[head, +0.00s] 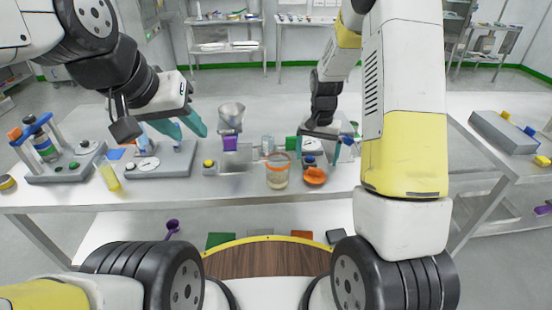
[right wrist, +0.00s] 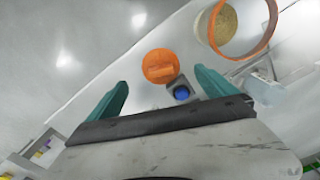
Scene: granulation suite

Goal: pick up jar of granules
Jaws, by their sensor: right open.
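The jar of granules (head: 277,179) stands upright on the table, a clear jar with an orange rim and pale granules inside. In the right wrist view the jar (right wrist: 228,25) is at the top right, its mouth open. An orange lid (head: 314,177) lies to its right; it also shows in the right wrist view (right wrist: 160,66), ahead of the fingers. My right gripper (head: 337,148) is open and empty above the table, right of the jar and behind the lid. My left gripper (head: 183,125) is open and empty over the left of the table, well away from the jar.
A small block with a blue button (right wrist: 181,91) sits beside the lid. The table's front edge is close to the jar.

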